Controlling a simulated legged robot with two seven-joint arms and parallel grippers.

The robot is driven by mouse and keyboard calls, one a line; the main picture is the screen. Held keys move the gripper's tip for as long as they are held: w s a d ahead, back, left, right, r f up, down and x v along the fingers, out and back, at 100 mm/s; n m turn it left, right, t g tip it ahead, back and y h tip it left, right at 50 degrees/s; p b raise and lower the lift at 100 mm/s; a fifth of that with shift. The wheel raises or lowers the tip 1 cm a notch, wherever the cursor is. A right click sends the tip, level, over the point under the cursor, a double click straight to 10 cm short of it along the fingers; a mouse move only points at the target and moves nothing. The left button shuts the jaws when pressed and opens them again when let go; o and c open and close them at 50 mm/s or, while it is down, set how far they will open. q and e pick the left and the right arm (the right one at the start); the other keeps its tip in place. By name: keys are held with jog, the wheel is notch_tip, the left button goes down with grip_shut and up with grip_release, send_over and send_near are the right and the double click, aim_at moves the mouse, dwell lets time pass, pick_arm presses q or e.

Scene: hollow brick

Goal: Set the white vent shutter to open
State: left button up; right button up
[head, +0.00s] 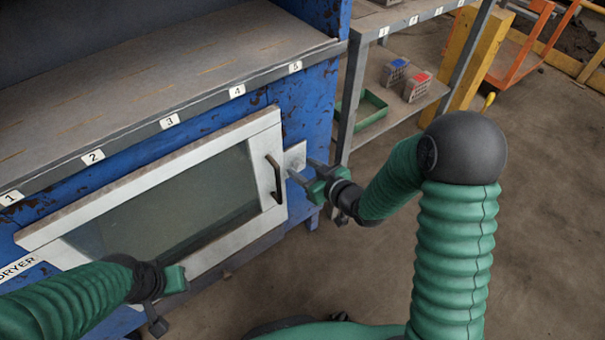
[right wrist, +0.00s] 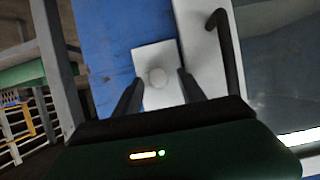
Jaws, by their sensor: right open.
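The white vent shutter looks to be the small pale plate (head: 295,157) on the blue dryer front, just right of the door's dark handle (head: 275,180). In the right wrist view the plate (right wrist: 146,60) carries a round white knob (right wrist: 157,77). My right gripper (head: 302,173) is open in front of the plate. In the right wrist view its two fingers (right wrist: 159,86) stand on either side of the knob; whether they touch the plate is unclear.
The white-framed dryer door (head: 150,150) with a glass pane fills the left. A ledge (head: 150,85) with numbered labels runs above it. A metal shelf (head: 395,75) with a green tray (head: 368,110) and small crates stands to the right.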

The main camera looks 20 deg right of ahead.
jog(key=shift+w+f, duration=0.2)
jog(key=shift+w, duration=0.2)
jog(key=shift+a, duration=0.1)
jog(key=c, duration=0.5)
grip_shut()
dwell(0.6)
